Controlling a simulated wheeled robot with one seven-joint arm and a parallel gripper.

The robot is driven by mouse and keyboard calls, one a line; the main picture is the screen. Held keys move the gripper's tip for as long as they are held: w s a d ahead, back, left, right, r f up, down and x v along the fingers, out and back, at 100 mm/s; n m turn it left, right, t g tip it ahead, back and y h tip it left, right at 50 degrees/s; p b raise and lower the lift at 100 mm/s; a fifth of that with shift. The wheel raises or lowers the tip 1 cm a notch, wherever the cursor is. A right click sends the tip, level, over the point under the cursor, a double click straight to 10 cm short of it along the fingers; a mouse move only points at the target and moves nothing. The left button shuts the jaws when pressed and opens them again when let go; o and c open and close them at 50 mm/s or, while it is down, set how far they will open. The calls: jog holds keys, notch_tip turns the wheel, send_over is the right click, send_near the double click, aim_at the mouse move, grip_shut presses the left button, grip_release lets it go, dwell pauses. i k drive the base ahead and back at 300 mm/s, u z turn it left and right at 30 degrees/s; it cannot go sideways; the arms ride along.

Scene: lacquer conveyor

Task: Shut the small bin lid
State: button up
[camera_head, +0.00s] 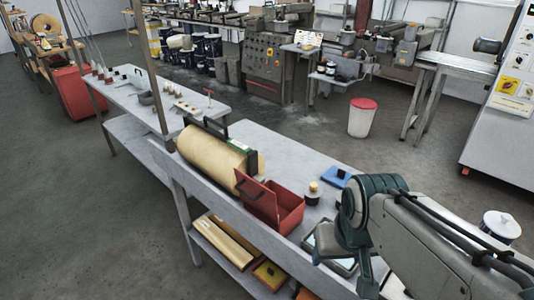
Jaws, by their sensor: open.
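A small red bin (291,219) stands on the grey bench near the middle of the head view. Its red lid (257,200) is open, tilted up and leaning back on the bin's left side. My arm comes in from the lower right and bends at a dark green joint to the right of the bin. The arm then runs down toward the bottom edge of the picture. My gripper's fingers cannot be made out there. No part of my arm touches the bin or its lid.
A large tan roll (210,150) lies behind the bin. A small dark jar (313,193) and a blue block (336,177) stand to its right. A framed tray (330,250) lies partly behind my arm. The bench shelf (203,241) below holds boxes. A white bucket (361,121) stands on the floor.

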aim_at(261, 199)
jog(key=k, duration=1.25)
jog(key=u, duration=0.8)
jog(key=i, duration=0.55)
jog(key=u, duration=0.55)
jog(key=i, duration=1)
jog(key=z, duration=0.6)
